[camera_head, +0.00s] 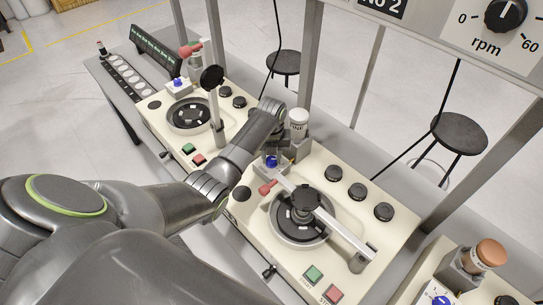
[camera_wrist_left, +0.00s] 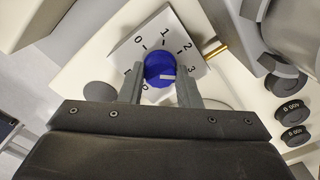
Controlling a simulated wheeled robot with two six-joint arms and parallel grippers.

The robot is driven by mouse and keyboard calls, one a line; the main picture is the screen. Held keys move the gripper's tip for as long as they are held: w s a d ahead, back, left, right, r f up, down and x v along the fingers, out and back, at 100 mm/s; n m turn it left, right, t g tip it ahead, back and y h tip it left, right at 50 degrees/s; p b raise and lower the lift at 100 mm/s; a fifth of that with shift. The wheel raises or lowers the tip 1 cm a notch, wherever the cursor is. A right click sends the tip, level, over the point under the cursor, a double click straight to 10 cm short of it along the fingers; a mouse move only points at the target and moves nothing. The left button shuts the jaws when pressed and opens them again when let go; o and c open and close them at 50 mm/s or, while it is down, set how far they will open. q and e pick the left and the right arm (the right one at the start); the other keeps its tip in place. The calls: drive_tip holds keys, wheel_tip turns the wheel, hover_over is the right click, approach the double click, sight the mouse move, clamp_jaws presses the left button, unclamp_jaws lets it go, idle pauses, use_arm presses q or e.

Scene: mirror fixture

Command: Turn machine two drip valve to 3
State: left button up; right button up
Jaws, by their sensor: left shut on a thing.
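The drip valve is a blue round knob (camera_wrist_left: 158,70) on a white dial plate (camera_wrist_left: 127,52) marked 0, 1, 2 and, partly by a finger, what looks like 3. A pale pointer mark on the knob's face points right in the left wrist view, roughly toward that last number. My left gripper (camera_wrist_left: 160,84) has one finger on each side of the knob and is shut on it. In the head view the blue knob (camera_head: 271,161) shows at the middle machine, below my left wrist; the fingertips are hard to make out there. My right gripper is not in view.
The middle machine has a round black turntable (camera_head: 300,216) with a lever arm, a red-tipped handle (camera_head: 267,188), and green (camera_head: 313,274) and red (camera_head: 332,294) buttons. A capped bottle (camera_head: 298,122) stands close behind the knob. Similar machines stand either side.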

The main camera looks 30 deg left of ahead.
use_arm(q)
drive_tip(key=shift+w+r+m, duration=0.15)
drive_tip(key=shift+m, duration=0.15)
drive_tip(key=o, duration=1)
